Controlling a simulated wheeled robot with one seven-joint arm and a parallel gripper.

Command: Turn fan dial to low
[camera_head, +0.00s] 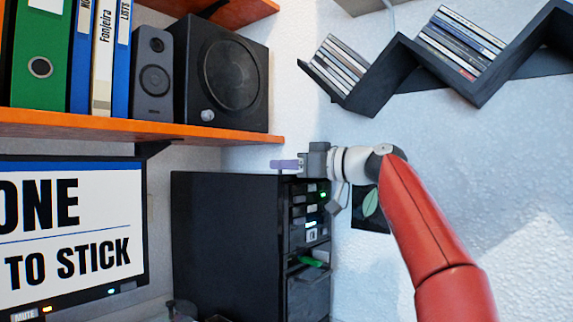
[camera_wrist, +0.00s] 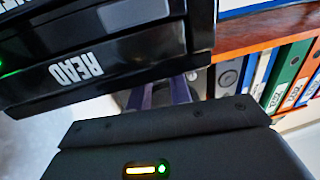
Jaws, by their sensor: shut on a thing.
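My gripper (camera_head: 285,164) is at the top front edge of the black tower case (camera_head: 225,240), with its pale purple fingers pointing left.
An orange shelf (camera_head: 120,128) with binders and speakers (camera_head: 222,75) hangs above and left of the tower. A monitor (camera_head: 70,235) stands at lower left. A dark zigzag shelf (camera_head: 395,72) with disc cases is on the right wall.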

